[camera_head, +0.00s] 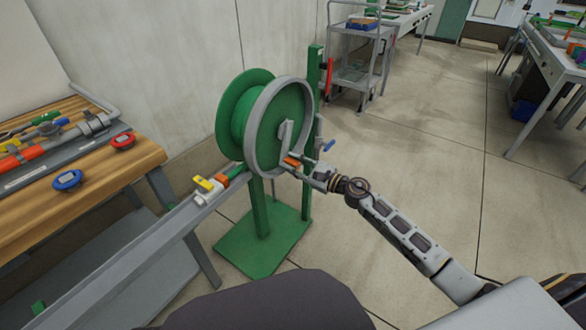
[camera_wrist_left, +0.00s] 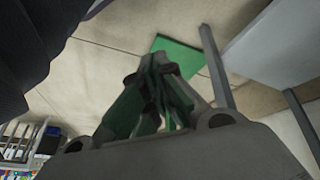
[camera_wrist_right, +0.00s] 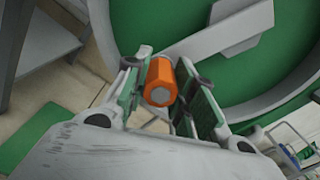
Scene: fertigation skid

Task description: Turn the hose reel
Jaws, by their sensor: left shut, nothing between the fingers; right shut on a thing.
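The hose reel (camera_head: 240,110) is a green drum with a grey ring on its near side, upright on a green stand. A grey crank arm (camera_head: 285,135) on its face carries an orange handle (camera_head: 291,162). My right gripper (camera_head: 303,168) is shut on this handle at the reel's lower right. The right wrist view shows the orange handle (camera_wrist_right: 161,82) between the fingers, with the grey crank arm (camera_wrist_right: 225,32) behind it. My left gripper (camera_wrist_left: 160,95) is shut and empty in the left wrist view, above the floor; I cannot make it out in the head view.
A wooden bench (camera_head: 100,190) at left carries pipe fittings, a blue knob (camera_head: 67,180) and a red knob (camera_head: 123,141). A grey rail (camera_head: 140,248) with a yellow fitting (camera_head: 205,184) runs beside the reel. A cart (camera_head: 355,65) stands behind.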

